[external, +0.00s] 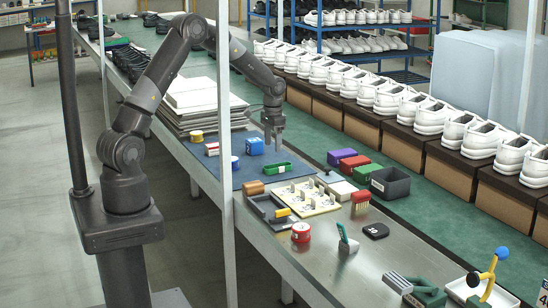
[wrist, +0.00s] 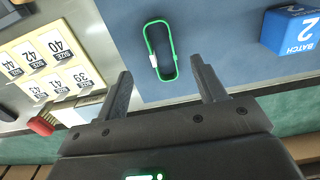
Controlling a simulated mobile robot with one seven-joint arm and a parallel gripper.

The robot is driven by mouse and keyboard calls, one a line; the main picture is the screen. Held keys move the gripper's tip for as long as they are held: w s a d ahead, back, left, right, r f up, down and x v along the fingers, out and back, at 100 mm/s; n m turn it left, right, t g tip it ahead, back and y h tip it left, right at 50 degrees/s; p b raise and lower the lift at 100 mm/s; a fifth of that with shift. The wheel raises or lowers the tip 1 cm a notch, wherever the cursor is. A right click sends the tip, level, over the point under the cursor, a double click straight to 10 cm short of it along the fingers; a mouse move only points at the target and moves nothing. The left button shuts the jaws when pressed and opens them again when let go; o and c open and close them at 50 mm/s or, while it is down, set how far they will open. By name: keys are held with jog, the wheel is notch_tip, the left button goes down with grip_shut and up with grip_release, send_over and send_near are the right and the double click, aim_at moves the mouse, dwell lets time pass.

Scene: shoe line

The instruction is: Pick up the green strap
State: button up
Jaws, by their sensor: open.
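The green strap is a closed oval loop with a small white buckle, lying flat on the blue mat. It shows in the wrist view (wrist: 171,50), just beyond and between my fingertips, and in the external view (external: 263,173). My gripper (external: 274,142) points down above the mat, near the strap. In the wrist view my gripper (wrist: 161,68) has its two fingers wide apart with nothing between them. The strap is apart from both fingers.
A blue cube marked "BATCH 2" (wrist: 290,32) sits on the mat (wrist: 220,40) near the strap; it also shows in the external view (external: 255,146). A cream board with size cards (external: 318,208) lies beside the mat. White shoes on boxes line the green conveyor (external: 305,133).

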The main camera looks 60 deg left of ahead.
notch_tip(320, 180, down, 9)
jog(key=shift+r, duration=0.15)
dwell(0.4)
jog(key=c, duration=1.1)
